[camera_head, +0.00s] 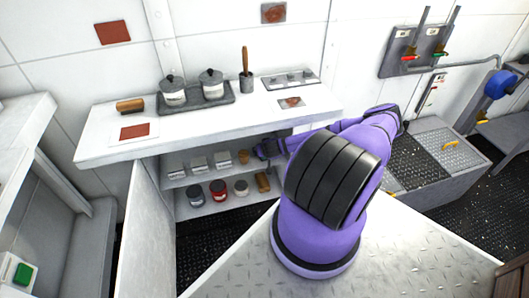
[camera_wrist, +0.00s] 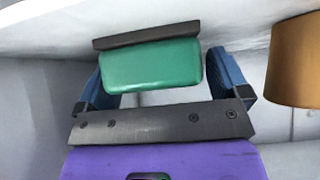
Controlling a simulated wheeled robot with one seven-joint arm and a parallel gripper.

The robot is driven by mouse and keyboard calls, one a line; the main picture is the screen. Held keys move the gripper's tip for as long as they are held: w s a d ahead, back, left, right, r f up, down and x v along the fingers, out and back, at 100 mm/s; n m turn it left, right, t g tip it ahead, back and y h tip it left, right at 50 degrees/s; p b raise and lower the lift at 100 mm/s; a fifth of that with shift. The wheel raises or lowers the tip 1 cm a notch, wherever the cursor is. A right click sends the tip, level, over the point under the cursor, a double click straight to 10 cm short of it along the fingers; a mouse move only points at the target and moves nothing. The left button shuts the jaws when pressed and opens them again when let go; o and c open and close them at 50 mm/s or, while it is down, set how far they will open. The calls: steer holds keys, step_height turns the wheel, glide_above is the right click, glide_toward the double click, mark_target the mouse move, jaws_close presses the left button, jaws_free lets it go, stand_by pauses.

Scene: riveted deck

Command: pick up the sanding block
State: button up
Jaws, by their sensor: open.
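The sanding block (camera_wrist: 150,65) is green with a dark grey layer along one face. In the wrist view it lies between the two blue fingers of my gripper (camera_wrist: 165,78), close to the left finger and with a narrow gap to the right one. The fingers are open. The dark face is against a white surface, which looks like the shelf seen upside down. In the head view my gripper (camera_head: 268,149) reaches into the upper shelf under the counter, and I cannot make out the block there.
An orange-brown cylinder (camera_wrist: 296,62) stands close beside the block, and shows in the head view (camera_head: 244,157). Several small boxes (camera_head: 198,164) share its shelf. Jars (camera_head: 218,189) stand on the shelf below. The white countertop (camera_head: 100,128) hangs over the shelves.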

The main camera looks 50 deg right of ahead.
steer(key=c, duration=1)
steer(key=shift+c, duration=0.2)
steer(key=shift+r, duration=0.2)
